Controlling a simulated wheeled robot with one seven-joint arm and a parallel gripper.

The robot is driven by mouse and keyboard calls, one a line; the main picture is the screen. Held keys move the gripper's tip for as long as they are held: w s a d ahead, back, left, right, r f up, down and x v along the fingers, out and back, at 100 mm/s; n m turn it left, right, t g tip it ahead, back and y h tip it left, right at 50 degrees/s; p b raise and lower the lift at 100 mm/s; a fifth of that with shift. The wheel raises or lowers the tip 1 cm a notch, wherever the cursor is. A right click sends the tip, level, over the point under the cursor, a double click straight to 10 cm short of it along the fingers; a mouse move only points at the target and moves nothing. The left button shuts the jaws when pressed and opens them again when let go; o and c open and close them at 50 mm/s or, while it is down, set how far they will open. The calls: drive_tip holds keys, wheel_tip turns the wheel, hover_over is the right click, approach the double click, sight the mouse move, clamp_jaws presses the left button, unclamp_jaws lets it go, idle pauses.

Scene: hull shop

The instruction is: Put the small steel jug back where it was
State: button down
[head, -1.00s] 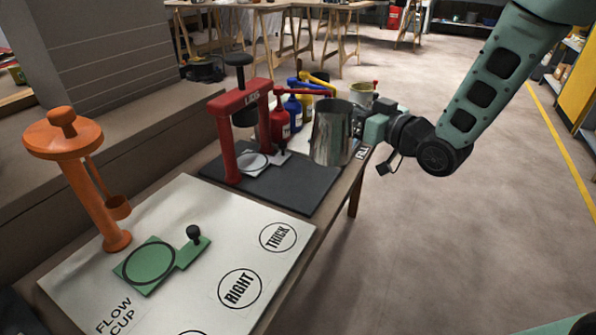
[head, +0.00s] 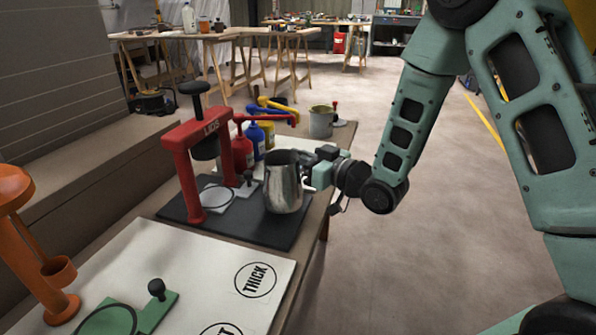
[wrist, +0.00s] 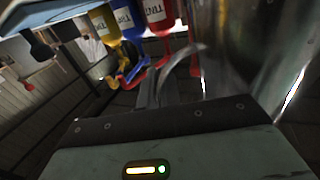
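The small steel jug (head: 283,184) is upright or nearly so, over the right edge of the black mat in the head view. I cannot tell whether its base touches the mat. My gripper (head: 309,175) is at the jug's right side, where its handle is. In the wrist view the jug's shiny wall (wrist: 245,50) fills the right part, and its curved handle (wrist: 180,66) runs down to my fingers. My gripper appears shut on that handle, though the fingertips are dark and partly hidden.
A red press (head: 178,150) stands on the black mat (head: 255,232), left of the jug. Red, blue and yellow bottles (head: 254,140) stand behind it. A grey can (head: 321,122) is at the bench's far end. A white board (head: 180,262) and orange stand (head: 25,245) are nearer.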

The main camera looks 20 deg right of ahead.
drive_tip(key=shift+f+b, duration=0.35)
drive_tip(key=shift+f, duration=1)
drive_tip(key=shift+f, duration=0.1)
drive_tip(key=shift+f, duration=0.15)
drive_tip(key=c, duration=1.6)
unclamp_jaws()
drive_tip(key=shift+r, duration=0.2)
drive_tip(key=shift+s+d, duration=0.1)
drive_tip(key=p+v, duration=0.7)
drive_tip(key=v, duration=0.4)
drive_tip(key=shift+s, duration=0.3)
